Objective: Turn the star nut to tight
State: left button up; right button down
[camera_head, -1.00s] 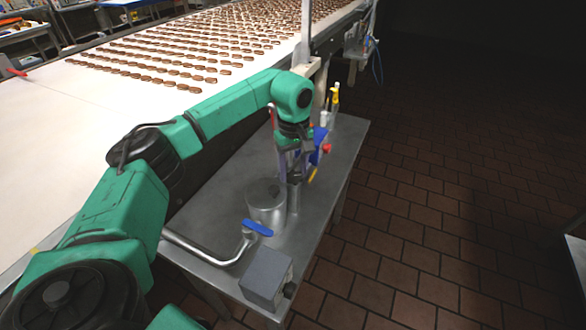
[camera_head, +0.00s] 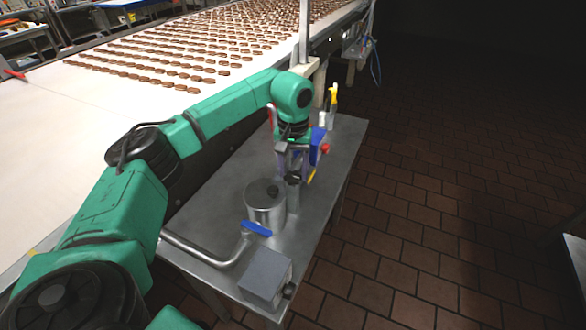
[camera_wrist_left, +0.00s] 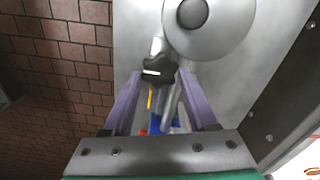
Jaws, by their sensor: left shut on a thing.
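The star nut (camera_wrist_left: 158,70) is black and lobed, on top of a metal post, and shows in the left wrist view between my finger tips. In the head view the star nut (camera_head: 294,179) is a small dark shape at the top of the post (camera_head: 293,200). My left gripper (camera_head: 291,174) comes down over it from above. In the wrist view the purple fingers of my left gripper (camera_wrist_left: 160,77) stand on either side of the nut, shut on it. Whether the nut is tight cannot be seen. My right gripper is not in view.
A steel pot (camera_head: 264,212) with a dark knob stands beside the post. A blue-handled valve (camera_head: 257,228) on a bent pipe and a grey box (camera_head: 266,279) are nearer me. The steel table (camera_head: 213,206) adjoins the conveyor (camera_head: 50,125) with rows of cookies.

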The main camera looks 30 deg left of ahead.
aim_at(293, 175)
pick_arm(q)
jog(key=shift+r, duration=0.1)
dwell(0.3)
jog(key=o, duration=1.4)
jog(key=shift+c, duration=0.2)
jog(key=shift+r, duration=0.25)
notch_tip(293, 175, up, 14)
jog(key=shift+b, duration=0.4)
